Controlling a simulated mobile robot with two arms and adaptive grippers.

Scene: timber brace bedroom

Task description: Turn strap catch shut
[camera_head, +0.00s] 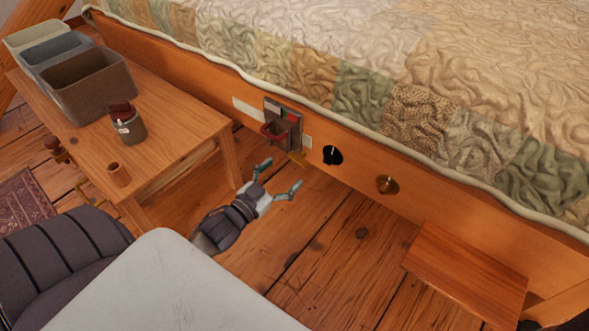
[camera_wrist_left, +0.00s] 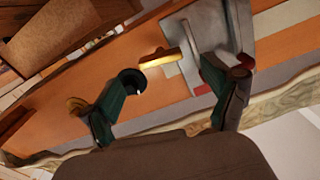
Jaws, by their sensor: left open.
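A grey metal plate (camera_head: 283,122) with a red part is mounted on the wooden side board of the bed. A small brass bar (camera_head: 297,158) sits at its lower end. It shows in the left wrist view as a gold bar (camera_wrist_left: 160,57) beside the grey plate (camera_wrist_left: 215,28). I cannot tell for certain which of these parts is the strap catch. My left gripper (camera_head: 280,176) is open and empty, just in front of and below the bar in the head view. In the wrist view the bar appears between its spread fingers (camera_wrist_left: 165,85), apparently untouched. My right gripper is not in view.
A black round fitting (camera_head: 333,155) and a brass knob (camera_head: 387,185) are on the board to the right. A wooden bench (camera_head: 180,110) with bins and a cup stands left. A low wooden step (camera_head: 465,275) stands right. The floor (camera_head: 340,240) between is clear.

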